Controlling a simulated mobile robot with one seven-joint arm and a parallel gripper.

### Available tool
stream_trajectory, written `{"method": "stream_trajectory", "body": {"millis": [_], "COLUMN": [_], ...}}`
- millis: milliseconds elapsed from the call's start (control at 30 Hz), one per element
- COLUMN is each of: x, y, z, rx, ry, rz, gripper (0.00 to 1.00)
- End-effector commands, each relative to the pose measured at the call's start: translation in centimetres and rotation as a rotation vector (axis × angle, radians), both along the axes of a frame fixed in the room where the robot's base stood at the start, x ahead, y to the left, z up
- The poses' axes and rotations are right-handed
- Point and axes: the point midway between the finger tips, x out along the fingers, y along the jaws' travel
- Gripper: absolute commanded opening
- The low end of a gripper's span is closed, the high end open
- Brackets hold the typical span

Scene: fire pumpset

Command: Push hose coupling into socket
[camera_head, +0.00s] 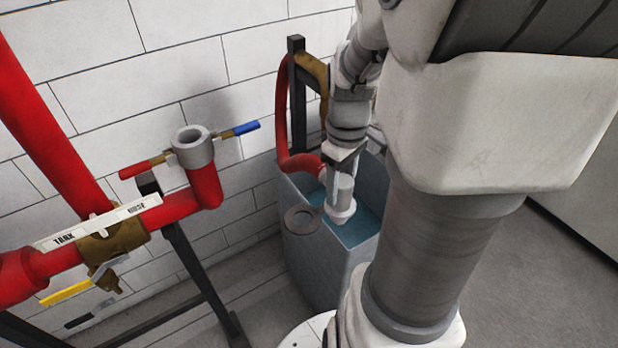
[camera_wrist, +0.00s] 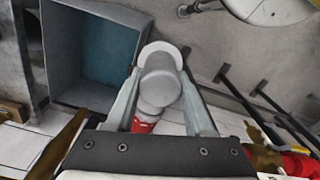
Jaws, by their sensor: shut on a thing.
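The hose coupling is a grey cylinder with a pale flange (camera_head: 342,207). It is in my gripper (camera_head: 337,180), over the water tank. In the wrist view the coupling (camera_wrist: 160,80) lies between the two fingers of my gripper (camera_wrist: 161,98), with the red hose (camera_wrist: 143,125) behind it. The red hose (camera_head: 297,162) also shows in the head view, at the coupling's left. The socket (camera_head: 192,146) is a grey open ring on top of the upturned red pipe, with a red and a blue lever at its sides. It stands well left of the gripper, apart from the coupling.
The grey tank (camera_head: 312,262) holds blue water and has a round ring (camera_head: 302,219) at its left corner. A dark post (camera_head: 294,95) with a brown bracket stands behind it. A brass valve (camera_head: 112,243) with a yellow handle and dark stand legs (camera_head: 200,275) are at left.

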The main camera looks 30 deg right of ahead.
Motion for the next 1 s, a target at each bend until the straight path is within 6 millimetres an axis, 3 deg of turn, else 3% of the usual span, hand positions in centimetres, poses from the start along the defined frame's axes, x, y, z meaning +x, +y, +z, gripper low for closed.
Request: {"method": "stream_trajectory", "body": {"millis": [300, 1000], "x": [-2.4, -2.5], "y": [-1.5, -1.6], "z": [2.1, 5.6], "rx": [0.000, 0.000], "ry": [-0.002, -0.001], "rz": [0.000, 0.000], "gripper": [0.00, 0.00]}}
